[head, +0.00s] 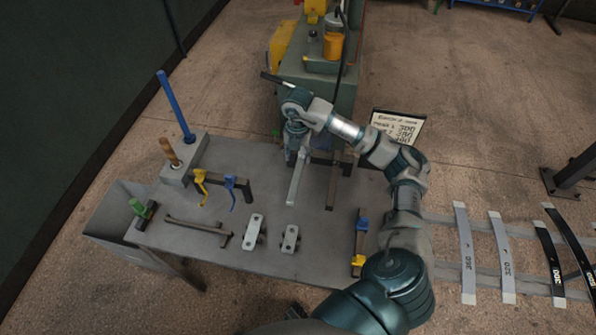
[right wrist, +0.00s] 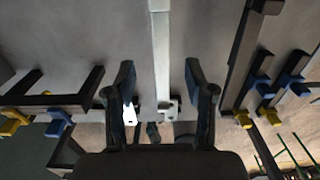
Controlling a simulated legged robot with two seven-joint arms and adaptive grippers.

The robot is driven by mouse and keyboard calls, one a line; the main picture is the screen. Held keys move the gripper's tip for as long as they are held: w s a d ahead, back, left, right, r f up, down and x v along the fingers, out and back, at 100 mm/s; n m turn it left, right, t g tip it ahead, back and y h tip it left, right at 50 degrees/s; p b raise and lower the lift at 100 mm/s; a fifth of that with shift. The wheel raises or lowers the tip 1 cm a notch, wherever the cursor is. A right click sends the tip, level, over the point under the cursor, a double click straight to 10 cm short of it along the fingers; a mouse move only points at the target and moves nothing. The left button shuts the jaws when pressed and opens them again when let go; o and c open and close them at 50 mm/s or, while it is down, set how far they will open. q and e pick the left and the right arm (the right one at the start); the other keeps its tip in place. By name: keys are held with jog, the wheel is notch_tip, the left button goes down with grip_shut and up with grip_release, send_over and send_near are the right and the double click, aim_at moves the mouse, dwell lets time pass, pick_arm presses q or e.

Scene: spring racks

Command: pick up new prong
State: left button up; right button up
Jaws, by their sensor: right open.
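A pale, straight metal bar, which I take for the new prong (head: 295,189), lies on the grey workbench (head: 325,262). A darker bar (head: 333,185) lies to its right. My right gripper (head: 297,152) is over the far end of the pale bar, and its fingertips are hard to make out in the head view. In the right wrist view the gripper (right wrist: 160,76) is open, with one finger on each side of the pale bar (right wrist: 160,45). I cannot tell whether the fingers touch it. The darker bar (right wrist: 241,55) is outside the right finger. My left gripper is not in view.
Two small metal plates (head: 253,231) (head: 290,239), a long dark tool (head: 197,226) and a blue-yellow clamp (head: 360,243) lie on the bench. Yellow (head: 201,186) and blue (head: 232,190) clamps are at left. A green machine (head: 322,85) stands behind.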

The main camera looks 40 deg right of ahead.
aim_at(299, 168)
notch_tip(299, 168, down, 3)
jog(key=f, duration=0.5)
jog(key=shift+d+f, duration=0.1)
jog(key=shift+d, duration=0.25)
jog(key=shift+a+f, duration=0.1)
jog(key=shift+f, duration=0.4)
jog(key=shift+a, duration=0.15)
jog(key=shift+r, duration=0.1)
grip_shut()
